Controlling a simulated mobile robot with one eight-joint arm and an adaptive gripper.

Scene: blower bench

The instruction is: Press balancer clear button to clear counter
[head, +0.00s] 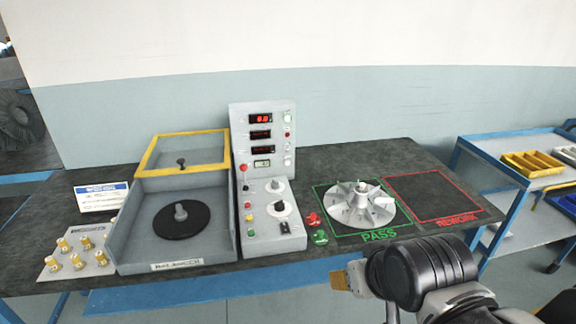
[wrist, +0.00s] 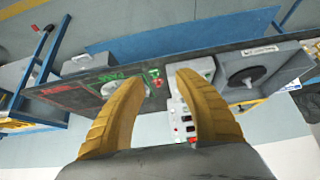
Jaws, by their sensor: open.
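The balancer's grey control panel (head: 262,180) stands upright on the bench in the head view, with red-lit displays, a small pale counter display (head: 262,163) and several small coloured buttons. I cannot read which button is marked clear. The panel also shows in the wrist view (wrist: 183,120), partly hidden behind a finger. The balancer tub (head: 130,245) is left of the panel, its yellow-framed lid (head: 183,134) raised and a black disc (head: 181,220) inside. My gripper (wrist: 167,80) is open and empty. In the head view my gripper (head: 347,278) is in front of the bench, right of the panel and apart from it.
A grey bladed impeller (head: 352,205) lies on the green PASS square; the red REWORK square (head: 430,197) is empty. Red and green stamps (head: 315,222) stand beside the panel. A plate with brass weights (head: 78,256) is far left. A blue cart (head: 480,165) with trays stands right.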

